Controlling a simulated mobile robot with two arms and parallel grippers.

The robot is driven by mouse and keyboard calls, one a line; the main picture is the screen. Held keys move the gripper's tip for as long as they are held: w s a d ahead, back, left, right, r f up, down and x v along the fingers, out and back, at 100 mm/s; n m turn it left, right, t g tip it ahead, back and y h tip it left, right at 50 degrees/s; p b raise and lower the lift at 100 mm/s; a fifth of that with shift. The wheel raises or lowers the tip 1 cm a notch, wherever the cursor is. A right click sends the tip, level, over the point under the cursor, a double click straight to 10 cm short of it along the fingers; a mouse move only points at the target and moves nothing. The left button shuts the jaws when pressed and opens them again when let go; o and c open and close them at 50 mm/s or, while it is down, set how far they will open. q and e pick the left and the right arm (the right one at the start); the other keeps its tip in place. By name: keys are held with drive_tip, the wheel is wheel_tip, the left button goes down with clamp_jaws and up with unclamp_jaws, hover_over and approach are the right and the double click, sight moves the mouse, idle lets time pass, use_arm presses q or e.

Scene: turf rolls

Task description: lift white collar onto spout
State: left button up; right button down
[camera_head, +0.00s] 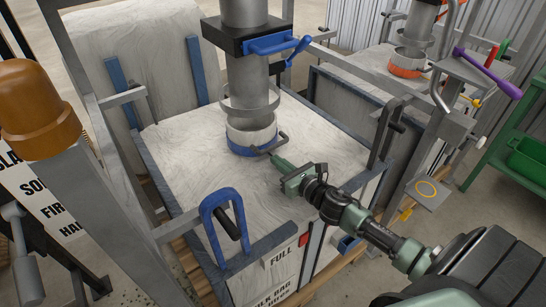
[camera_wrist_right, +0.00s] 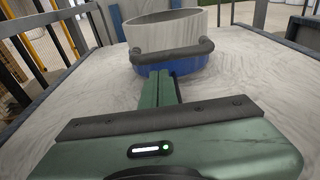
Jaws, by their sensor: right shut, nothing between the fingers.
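The white collar (camera_head: 250,132) is a pale ring with a blue lower band, on top of the pale bag block. A dark bar handle (camera_head: 270,145) sticks out from its front; it also shows in the right wrist view (camera_wrist_right: 172,53). The grey spout pipe (camera_head: 247,80) hangs straight above, its flared lower end just over the collar; whether they touch I cannot tell. My right gripper (camera_head: 275,158) is shut and empty, its green fingertips (camera_wrist_right: 160,74) at the near side of the handle, just below the bar in the right wrist view. My left gripper is not in view.
A black clamp block (camera_head: 233,38) with a blue lever (camera_head: 285,45) surrounds the pipe. A blue hoop (camera_head: 224,222) stands at the block's front. Grey frame posts (camera_head: 90,180) rise on the left. A similar station with an orange ring (camera_head: 406,66) stands behind right. The block's top is otherwise largely clear.

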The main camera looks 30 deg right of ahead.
drive_tip(key=shift+w+a+f, duration=0.1)
drive_tip(key=shift+w+f, duration=0.1)
drive_tip(key=shift+w, duration=1.2)
wheel_tip(320, 180, up, 12)
drive_tip(key=p, duration=1)
drive_tip(key=shift+w, duration=0.1)
